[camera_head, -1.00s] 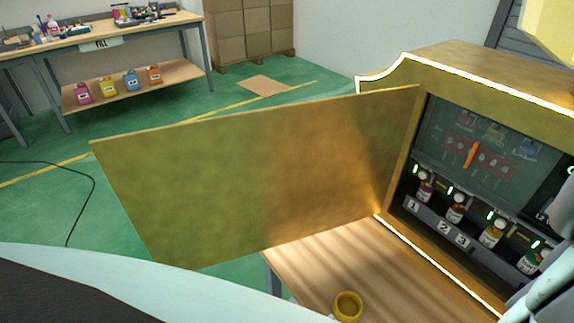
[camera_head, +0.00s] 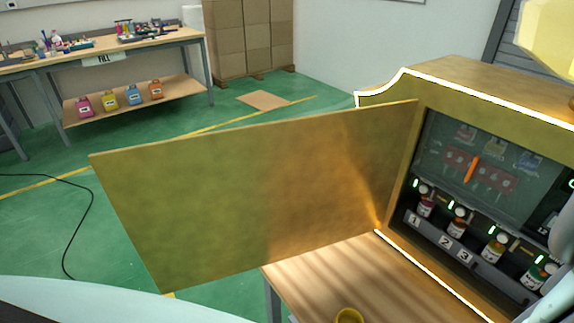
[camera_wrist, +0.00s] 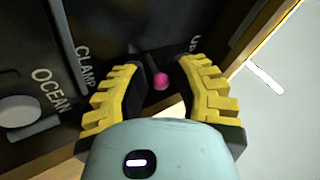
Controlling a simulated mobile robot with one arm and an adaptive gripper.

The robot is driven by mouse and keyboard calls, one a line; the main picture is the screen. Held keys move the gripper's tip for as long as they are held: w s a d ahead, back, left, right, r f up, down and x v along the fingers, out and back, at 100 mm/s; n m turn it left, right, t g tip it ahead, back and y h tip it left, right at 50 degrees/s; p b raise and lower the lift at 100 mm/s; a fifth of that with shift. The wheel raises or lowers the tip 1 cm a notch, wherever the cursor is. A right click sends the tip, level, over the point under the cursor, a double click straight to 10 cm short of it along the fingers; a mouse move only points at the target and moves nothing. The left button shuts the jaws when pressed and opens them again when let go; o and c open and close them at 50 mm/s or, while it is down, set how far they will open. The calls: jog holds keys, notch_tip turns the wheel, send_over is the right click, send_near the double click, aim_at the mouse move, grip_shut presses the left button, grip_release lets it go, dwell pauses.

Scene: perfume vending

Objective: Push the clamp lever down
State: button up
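The clamp lever shows as a pink ball knob (camera_wrist: 160,80) on a dark panel, in the middle of the wrist view. The word CLAMP is printed to its left and a partly hidden label starting with U to its right. My gripper (camera_wrist: 167,72) is open, with one yellow ridged finger on each side of the knob. I cannot tell whether either finger touches it. The lever's shaft is hard to make out.
The machine's gold door (camera_head: 250,195) stands wide open to the left. A workbench (camera_head: 140,45) and stacked boxes (camera_head: 245,35) are far back.

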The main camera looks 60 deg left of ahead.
jog(key=v, duration=1.2)
jog(key=shift+w+a, duration=0.1)
